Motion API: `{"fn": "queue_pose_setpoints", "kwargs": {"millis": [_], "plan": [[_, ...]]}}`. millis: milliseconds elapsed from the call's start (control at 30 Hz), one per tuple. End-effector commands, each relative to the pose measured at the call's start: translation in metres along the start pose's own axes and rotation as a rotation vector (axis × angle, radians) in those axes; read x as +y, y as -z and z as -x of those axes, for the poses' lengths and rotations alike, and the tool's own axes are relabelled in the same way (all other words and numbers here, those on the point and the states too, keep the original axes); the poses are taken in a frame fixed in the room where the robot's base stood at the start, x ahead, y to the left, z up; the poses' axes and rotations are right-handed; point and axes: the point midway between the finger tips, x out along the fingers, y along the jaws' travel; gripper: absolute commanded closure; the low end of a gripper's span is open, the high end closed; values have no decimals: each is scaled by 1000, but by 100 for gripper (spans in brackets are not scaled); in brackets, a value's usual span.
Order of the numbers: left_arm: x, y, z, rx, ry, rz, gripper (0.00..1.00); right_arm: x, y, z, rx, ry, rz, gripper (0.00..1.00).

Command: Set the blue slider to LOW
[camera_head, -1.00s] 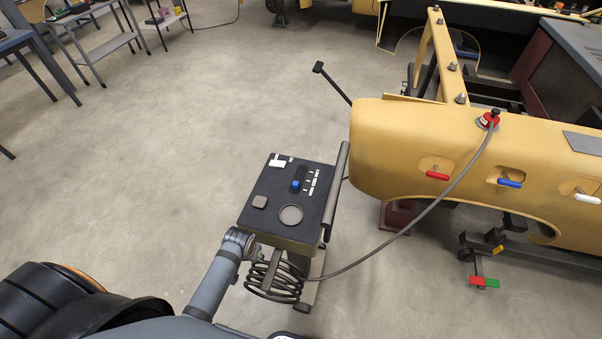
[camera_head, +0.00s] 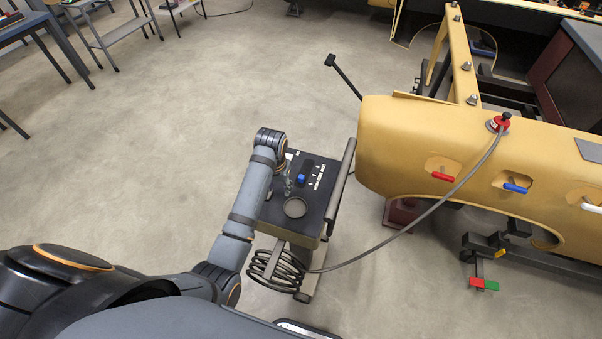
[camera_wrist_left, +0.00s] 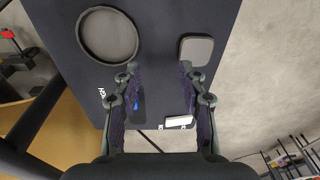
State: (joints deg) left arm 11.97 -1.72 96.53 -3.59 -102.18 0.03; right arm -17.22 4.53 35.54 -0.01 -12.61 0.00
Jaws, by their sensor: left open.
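The blue slider (camera_head: 300,179) sits in a dark slot on the sloped top of a control box (camera_head: 322,205). It is toward the slot's end nearer the round dial. White marks and small labels run along the slot. In the left wrist view the blue slider (camera_wrist_left: 136,103) is partly hidden behind one finger, and a label by that end seems to read HIGH. My left gripper (camera_wrist_left: 160,75) is open and empty above the box top, its fingers on either side of a bare strip. In the head view my left gripper (camera_head: 289,184) is small, beside the slider. My right gripper is not in view.
The box top also has a round dial (camera_wrist_left: 107,35), a square button (camera_wrist_left: 195,50) and a white switch (camera_wrist_left: 178,121). A bar runs along the box's right side. A yellow shell (camera_head: 400,150) with coloured handles stands to the right, joined by a grey cable.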

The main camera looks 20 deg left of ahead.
Motion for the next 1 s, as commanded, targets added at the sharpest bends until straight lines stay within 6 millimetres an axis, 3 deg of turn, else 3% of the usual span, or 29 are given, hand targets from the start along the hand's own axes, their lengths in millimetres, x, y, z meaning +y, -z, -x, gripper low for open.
{"fn": "queue_pose_setpoints", "kwargs": {"millis": [100,200,300,467,667,1000], "plan": [[20,48,27,-41,-22,-13,58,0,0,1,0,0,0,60],[34,75,52,-80,-30,-30,58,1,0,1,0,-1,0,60],[43,88,67,-103,-33,-43,58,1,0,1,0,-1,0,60],[45,93,73,-113,-32,-47,58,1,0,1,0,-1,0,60],[45,90,56,-116,-32,-47,58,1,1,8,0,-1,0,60],[47,82,-14,-113,-32,-47,58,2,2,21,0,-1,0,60]]}}
